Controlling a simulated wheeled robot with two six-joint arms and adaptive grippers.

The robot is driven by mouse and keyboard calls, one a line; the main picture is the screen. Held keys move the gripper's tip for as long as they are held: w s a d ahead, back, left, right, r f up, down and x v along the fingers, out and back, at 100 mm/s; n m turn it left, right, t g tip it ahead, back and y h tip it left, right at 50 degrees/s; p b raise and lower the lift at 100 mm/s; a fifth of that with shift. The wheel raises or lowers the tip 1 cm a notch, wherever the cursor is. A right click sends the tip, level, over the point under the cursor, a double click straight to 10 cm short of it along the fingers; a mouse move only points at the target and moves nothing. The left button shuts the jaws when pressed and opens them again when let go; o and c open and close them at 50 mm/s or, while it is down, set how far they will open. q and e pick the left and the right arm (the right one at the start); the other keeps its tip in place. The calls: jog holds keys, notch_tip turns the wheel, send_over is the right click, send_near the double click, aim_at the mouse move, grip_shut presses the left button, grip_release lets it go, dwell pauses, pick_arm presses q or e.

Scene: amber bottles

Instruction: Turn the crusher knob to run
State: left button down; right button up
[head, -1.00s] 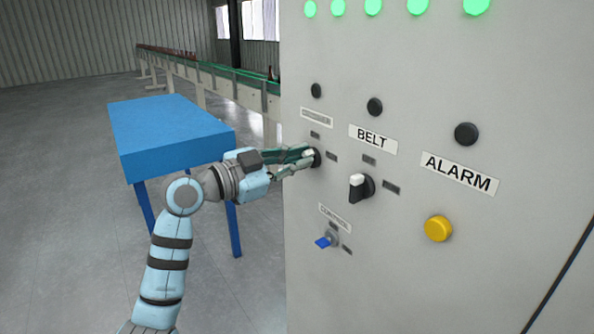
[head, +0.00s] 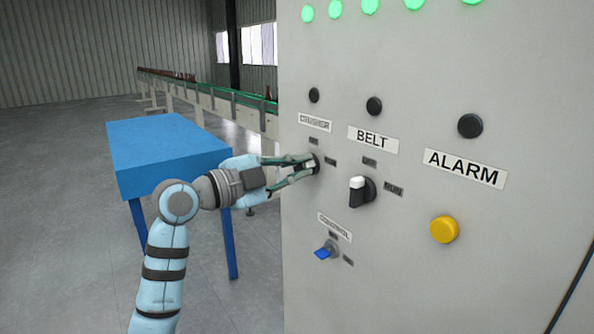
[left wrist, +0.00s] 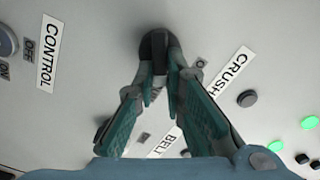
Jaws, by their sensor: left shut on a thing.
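The crusher knob (left wrist: 155,45) is a dark rotary knob on the grey panel, below the CRUSHER label (head: 314,123). My left gripper (head: 308,163) reaches it from the left. In the left wrist view my left gripper (left wrist: 160,75) has its two fingertips closed on the knob's grip, one on each side. The fingers hide much of the knob in the head view, so its exact setting is hard to read. Small plates sit above and to the right of the knob. My right gripper is not in view.
The belt knob (head: 359,190) is close by to the right, with a yellow alarm button (head: 443,229) beyond. The blue control key (head: 323,253) is below. A blue table (head: 165,145) stands left, a conveyor (head: 220,100) behind. Green lamps (head: 369,8) are lit on top.

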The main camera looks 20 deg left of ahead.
pick_arm(q)
jog(key=c, duration=1.7)
grip_release()
jog(key=shift+s, duration=0.1)
jog(key=shift+o, duration=0.2)
jog(key=v, duration=1.2)
jog(key=shift+d, duration=0.1)
